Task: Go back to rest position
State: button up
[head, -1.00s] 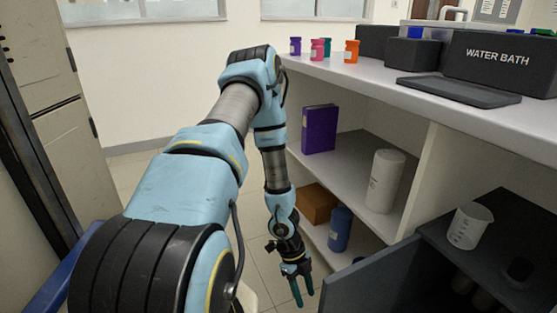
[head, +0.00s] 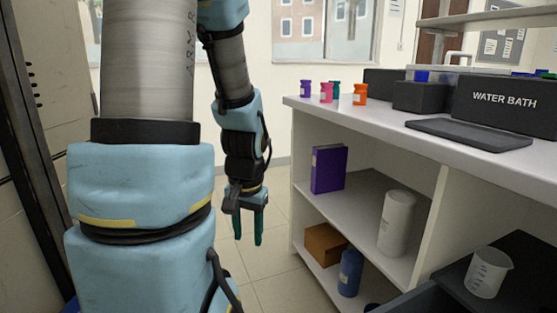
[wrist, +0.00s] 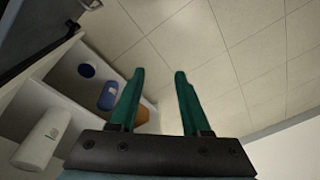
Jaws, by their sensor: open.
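My gripper (head: 247,228) hangs fingers-down in the head view, in free space to the left of the bench. Its two green fingers are apart with nothing between them. In the wrist view my gripper (wrist: 157,88) also shows open and empty, with tiled floor beyond the fingertips. My arm rises in the left half of the head view and bends down to the gripper.
The white bench (head: 440,140) carries several small jars, a water bath (head: 500,100) and a dark tray (head: 468,134). Its shelves hold a purple binder (head: 328,168), a white canister (head: 396,222), a blue bottle (head: 349,272) and a brown box (head: 325,243). A beaker (head: 488,272) stands lower right.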

notch_tip(320, 180, up, 25)
jog(key=s+n+p, duration=0.2)
jog(key=p, duration=2)
jog(key=shift+f+n+h, duration=0.15)
jog(key=shift+n+h, duration=0.15)
